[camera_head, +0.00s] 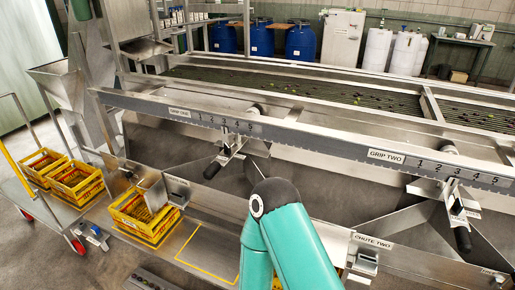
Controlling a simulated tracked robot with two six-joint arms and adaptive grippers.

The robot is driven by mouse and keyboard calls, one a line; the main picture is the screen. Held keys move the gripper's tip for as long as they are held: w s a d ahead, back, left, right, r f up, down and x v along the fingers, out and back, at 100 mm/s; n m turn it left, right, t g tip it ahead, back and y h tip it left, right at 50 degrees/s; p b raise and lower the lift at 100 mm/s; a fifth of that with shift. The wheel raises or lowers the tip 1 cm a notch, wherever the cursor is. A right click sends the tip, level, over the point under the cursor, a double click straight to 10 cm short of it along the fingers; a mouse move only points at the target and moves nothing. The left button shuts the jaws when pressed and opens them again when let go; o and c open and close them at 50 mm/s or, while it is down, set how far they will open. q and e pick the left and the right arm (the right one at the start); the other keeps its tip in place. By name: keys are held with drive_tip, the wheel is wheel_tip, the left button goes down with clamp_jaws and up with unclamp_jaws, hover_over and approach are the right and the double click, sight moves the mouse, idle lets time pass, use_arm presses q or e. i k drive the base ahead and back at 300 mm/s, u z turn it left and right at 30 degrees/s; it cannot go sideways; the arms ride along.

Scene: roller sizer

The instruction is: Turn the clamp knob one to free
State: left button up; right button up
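The first grip station has a label reading GRIP ONE (179,112) on the front rail, beside a scale of numbers. Below the scale, a metal lever bracket carries a black handle (213,170) pointing down and left. A teal arm of mine, bent at its elbow, rises from the bottom centre, to the right of and below this station. I cannot see either gripper. Whether the clamp is tight or free is not visible.
A second station labelled GRIP TWO (387,156) has its own black handle (463,240) at the right. Metal chutes hang below the rail. Yellow crates (145,215) stand at lower left. Roller beds lie behind the rail.

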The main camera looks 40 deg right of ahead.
sight(227, 150)
drive_tip(key=z, duration=0.15)
drive_tip(key=i, duration=1)
drive_tip(key=u, duration=0.05)
